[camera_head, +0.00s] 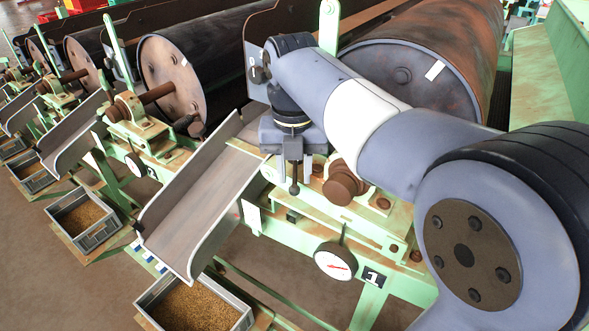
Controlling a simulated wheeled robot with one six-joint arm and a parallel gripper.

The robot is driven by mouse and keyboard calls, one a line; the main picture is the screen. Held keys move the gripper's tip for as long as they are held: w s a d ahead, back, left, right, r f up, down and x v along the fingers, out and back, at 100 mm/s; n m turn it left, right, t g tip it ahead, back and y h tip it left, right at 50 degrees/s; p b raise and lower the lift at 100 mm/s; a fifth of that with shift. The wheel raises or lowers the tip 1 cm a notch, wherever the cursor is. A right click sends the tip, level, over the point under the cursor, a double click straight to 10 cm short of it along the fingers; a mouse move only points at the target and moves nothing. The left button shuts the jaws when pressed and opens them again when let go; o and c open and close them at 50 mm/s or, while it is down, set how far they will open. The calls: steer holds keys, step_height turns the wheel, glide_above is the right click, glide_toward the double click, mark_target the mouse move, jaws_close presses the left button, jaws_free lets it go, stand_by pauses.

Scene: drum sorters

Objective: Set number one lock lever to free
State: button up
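The number 1 plate (374,277) is on the green frame of the nearest drum sorter, below the large rusty drum (410,75). My gripper (293,172) points down over this frame, at the right edge of the grey chute. Its fingers stand apart. A thin dark lever with a round knob (294,189) shows between and just below the fingers, with a gap visible on either side. I cannot tell for sure that this is the lock lever or whether a finger touches it. My wrist and arm hide what is behind.
A white dial (335,261) hangs from the frame left of the plate. The grey chute (195,205) slopes to a tray of grain (165,287). A rusty shaft end (343,186) juts out close to my gripper. More sorters stand in a row to the left.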

steer(key=shift+c, duration=0.5)
jaws_close()
